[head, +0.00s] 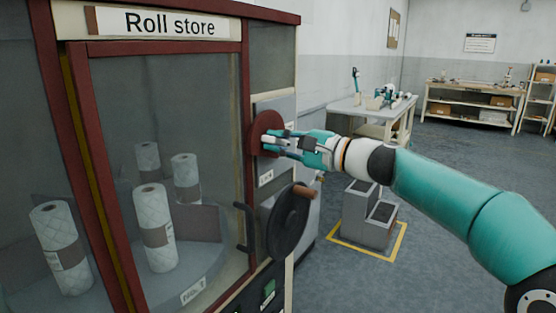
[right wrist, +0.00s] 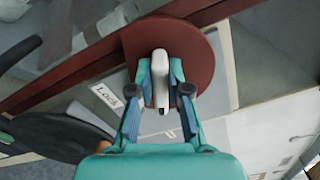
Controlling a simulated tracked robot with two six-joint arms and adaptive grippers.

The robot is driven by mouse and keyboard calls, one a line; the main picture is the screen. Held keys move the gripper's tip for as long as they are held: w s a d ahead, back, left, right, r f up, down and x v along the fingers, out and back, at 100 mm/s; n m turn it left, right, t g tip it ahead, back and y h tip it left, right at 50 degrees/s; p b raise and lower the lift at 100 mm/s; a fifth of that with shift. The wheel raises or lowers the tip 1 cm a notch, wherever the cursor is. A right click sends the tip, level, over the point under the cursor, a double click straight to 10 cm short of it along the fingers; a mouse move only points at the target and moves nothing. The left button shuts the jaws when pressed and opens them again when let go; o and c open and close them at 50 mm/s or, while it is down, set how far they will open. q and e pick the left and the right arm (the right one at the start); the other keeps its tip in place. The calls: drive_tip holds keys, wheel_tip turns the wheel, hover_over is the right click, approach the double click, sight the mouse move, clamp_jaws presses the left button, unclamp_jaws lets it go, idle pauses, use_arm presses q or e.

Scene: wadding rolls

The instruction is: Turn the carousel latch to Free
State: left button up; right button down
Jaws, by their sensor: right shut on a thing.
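The carousel latch is a dark red disc (head: 257,122) with a white handle, on the grey side panel of the Roll store cabinet. In the right wrist view the disc (right wrist: 195,60) fills the middle and the white handle (right wrist: 160,68) stands out from it. My right gripper (head: 268,143) is shut on the handle, one finger on each side, as the right wrist view also shows (right wrist: 161,92). A label reading Lock (right wrist: 107,96) is beside the disc; in the head view it sits just below. I see no Free label. My left gripper is not in view.
A black handwheel (head: 287,228) with a brown knob is below the latch. Several wrapped rolls (head: 155,228) stand on the carousel behind the cabinet's glass door. A grey step block (head: 366,218) stands on the floor in a yellow outline. The floor to the right is open.

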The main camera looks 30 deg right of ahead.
drive_tip(key=shift+a+f+n+b, duration=0.15)
drive_tip(key=shift+f+n+b, duration=0.2)
drive_tip(key=shift+n+b, duration=0.8)
drive_tip(key=shift+a+f+n+b, duration=0.1)
drive_tip(key=shift+f+n+b, duration=0.25)
drive_tip(key=shift+n+b, duration=0.8)
drive_tip(key=c, duration=1.1)
unclamp_jaws()
drive_tip(key=shift+r, duration=0.15)
drive_tip(key=shift+s+d+r, duration=0.1)
drive_tip(key=shift+s, duration=0.05)
drive_tip(key=v, duration=1.1)
drive_tip(key=shift+s+d, duration=0.15)
drive_tip(key=shift+s, duration=0.2)
